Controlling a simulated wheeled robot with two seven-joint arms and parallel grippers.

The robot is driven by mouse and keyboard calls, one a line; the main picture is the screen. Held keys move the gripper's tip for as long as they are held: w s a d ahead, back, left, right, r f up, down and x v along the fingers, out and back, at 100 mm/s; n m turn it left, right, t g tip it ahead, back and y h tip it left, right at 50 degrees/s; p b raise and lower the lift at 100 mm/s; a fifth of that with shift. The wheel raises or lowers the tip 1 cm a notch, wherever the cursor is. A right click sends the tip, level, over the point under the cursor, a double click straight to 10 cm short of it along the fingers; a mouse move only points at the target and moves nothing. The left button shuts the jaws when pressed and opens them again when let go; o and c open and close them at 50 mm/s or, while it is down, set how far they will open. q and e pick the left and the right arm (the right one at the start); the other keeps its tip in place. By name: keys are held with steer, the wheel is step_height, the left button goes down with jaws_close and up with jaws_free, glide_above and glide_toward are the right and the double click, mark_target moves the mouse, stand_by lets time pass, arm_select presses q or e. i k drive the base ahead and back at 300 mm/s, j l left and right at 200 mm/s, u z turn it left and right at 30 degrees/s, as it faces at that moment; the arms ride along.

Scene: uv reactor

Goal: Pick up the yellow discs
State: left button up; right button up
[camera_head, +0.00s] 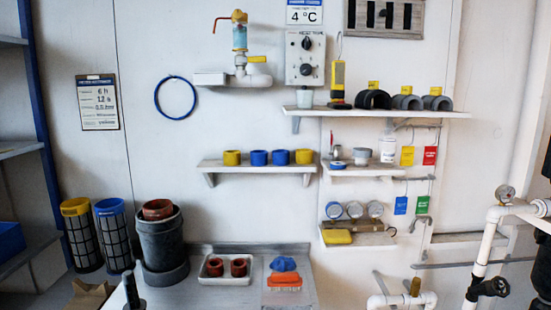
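Two short, round yellow pieces, the only yellow disc-like things on the middle wall shelf (258,165), stand apart from each other. One yellow disc (232,158) is at the shelf's left end and the other yellow disc (304,157) is at its right end. Two similar blue discs stand between them, a left one (258,158) and a right one (281,157). All of them rest on the shelf and nothing covers them. Neither of my grippers shows in the head view.
Below the shelf is a counter (215,295) with a white tray (228,272) of two reddish-brown pieces. A dark grey bucket (163,240) stands at its left. A small shelf (362,171) holds containers at the right. The wall above the discs is clear.

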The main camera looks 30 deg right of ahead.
mark_target(304, 156)
steer(key=i+l, duration=0.15)
steer(key=l, duration=0.25)
steer(key=i+l+z, duration=0.1)
steer(key=l, duration=0.3)
steer(key=i+l, duration=0.2)
steer(key=l, duration=0.2)
